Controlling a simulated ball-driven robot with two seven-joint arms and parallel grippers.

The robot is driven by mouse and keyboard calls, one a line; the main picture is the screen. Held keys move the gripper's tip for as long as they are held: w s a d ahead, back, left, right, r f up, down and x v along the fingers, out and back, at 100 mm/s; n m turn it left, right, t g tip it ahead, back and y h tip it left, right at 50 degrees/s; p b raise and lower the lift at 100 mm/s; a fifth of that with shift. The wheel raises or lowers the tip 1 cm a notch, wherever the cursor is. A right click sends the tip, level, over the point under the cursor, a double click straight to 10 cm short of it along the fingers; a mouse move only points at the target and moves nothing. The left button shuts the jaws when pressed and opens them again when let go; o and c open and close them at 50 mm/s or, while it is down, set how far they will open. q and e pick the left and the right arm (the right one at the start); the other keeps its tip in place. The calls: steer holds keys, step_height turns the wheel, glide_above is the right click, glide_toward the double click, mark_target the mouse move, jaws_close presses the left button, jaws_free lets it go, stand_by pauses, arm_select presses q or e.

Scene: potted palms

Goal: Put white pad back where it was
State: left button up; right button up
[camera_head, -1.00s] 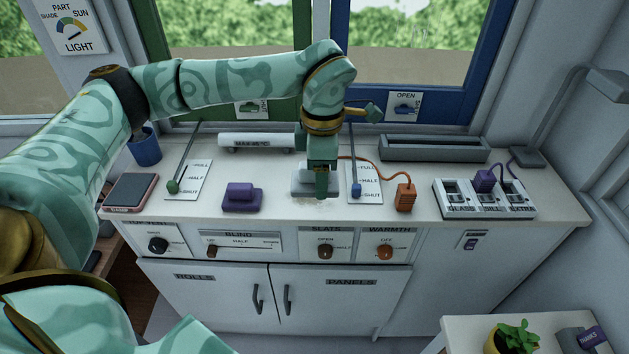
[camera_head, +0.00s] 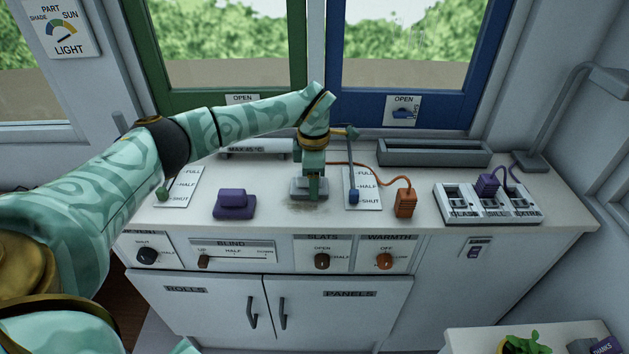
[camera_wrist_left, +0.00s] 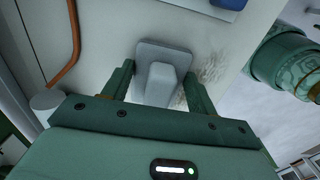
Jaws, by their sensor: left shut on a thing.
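The white pad (camera_head: 296,190), a pale grey-white plate with a raised block grip, is at the middle of the counter, just behind a dark smudge (camera_head: 309,208). My left gripper (camera_head: 314,195) points down and is shut on the pad's grip. In the left wrist view the pad (camera_wrist_left: 153,49) shows with its grip between the two fingers, and the smudge (camera_wrist_left: 213,70) is beside it. Whether the pad touches the counter is hard to tell. My right gripper is not in view.
A purple block (camera_head: 234,204) stands to the left. A blue-tipped lever (camera_head: 354,196), an orange plug (camera_head: 405,203) and its cable are close on the right. A switch box (camera_head: 460,212) is farther right. The counter front (camera_head: 290,224) is clear near the smudge.

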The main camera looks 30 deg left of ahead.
arm_select(q)
steer(key=o, duration=0.9)
steer(key=shift+c, duration=0.2)
step_height(320, 180, up, 12)
steer(key=p, duration=0.2)
